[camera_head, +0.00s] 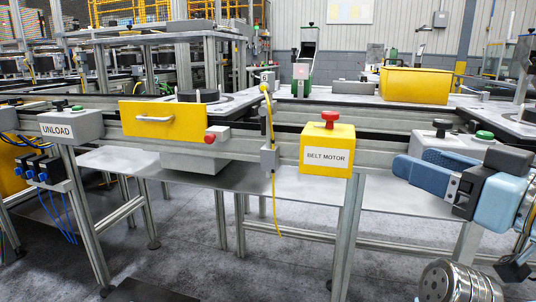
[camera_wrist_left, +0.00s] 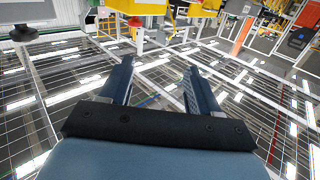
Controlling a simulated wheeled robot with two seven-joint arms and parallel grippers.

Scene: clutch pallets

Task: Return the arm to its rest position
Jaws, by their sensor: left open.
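My left gripper (camera_head: 414,162) is at the right side of the head view, with its blue fingers pointing left. It is in front of the conveyor frame, to the right of the yellow BELT MOTOR box (camera_head: 327,148). The left wrist view shows its two fingers (camera_wrist_left: 159,68) apart, with nothing between them. My right gripper is not in view.
The conveyor frame (camera_head: 377,137) runs across the view. A grey box (camera_head: 445,141) with a black and a green button is just behind my left gripper. A grey UNLOAD box (camera_head: 72,126) is at the left. A yellow bin (camera_head: 415,85) stands farther back. Grey floor shows below.

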